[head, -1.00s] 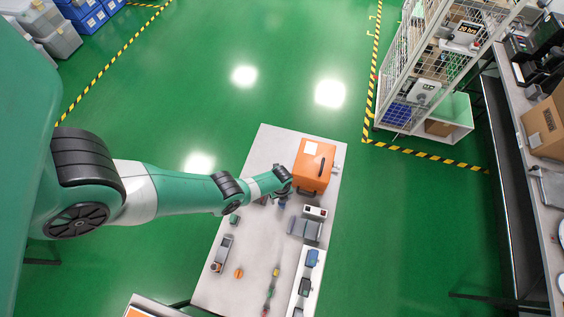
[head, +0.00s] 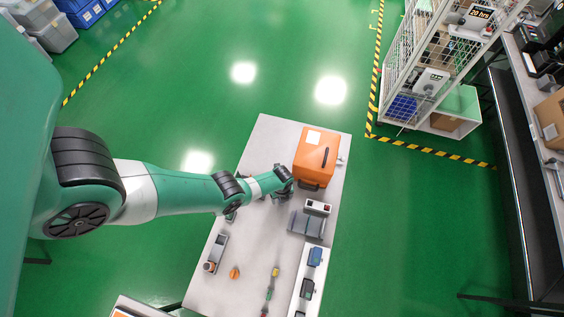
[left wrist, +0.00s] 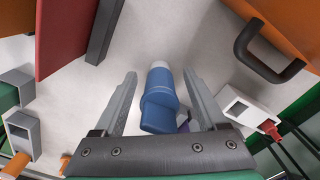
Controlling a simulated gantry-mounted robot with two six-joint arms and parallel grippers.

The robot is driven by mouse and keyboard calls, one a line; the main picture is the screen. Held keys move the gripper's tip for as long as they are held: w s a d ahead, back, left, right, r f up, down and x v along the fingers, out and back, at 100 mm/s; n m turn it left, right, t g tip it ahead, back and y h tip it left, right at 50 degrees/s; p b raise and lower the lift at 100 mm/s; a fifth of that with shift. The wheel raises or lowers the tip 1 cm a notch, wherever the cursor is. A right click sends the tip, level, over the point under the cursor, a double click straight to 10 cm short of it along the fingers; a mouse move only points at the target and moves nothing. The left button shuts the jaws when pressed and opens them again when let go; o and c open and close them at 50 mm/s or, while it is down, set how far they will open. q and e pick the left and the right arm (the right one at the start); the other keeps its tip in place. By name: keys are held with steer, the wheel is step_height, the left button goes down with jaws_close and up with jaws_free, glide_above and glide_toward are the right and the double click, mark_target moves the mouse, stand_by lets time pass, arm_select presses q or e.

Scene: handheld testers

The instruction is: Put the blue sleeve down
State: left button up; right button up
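The blue sleeve (left wrist: 160,98) is in the middle of the left wrist view, with a pale end pointing away from my gripper. My left gripper (left wrist: 159,82) has its two grey fingers apart on either side of the sleeve, with gaps visible beside it. I cannot tell whether the sleeve rests on the table. In the head view my left gripper (head: 284,193) is over the grey table (head: 255,245), beside the orange case, and hides the sleeve there. My right gripper is not in view.
An orange case (head: 317,155) with a dark handle stands at the table's far right. A grey holder (head: 306,224), a small white box (head: 317,207) and a white tray (head: 296,300) with dark and blue devices lie nearer. The table's near middle has free room around an orange piece (head: 234,272).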

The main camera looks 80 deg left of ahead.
arm_select(q)
jaws_close()
stand_by(1.3)
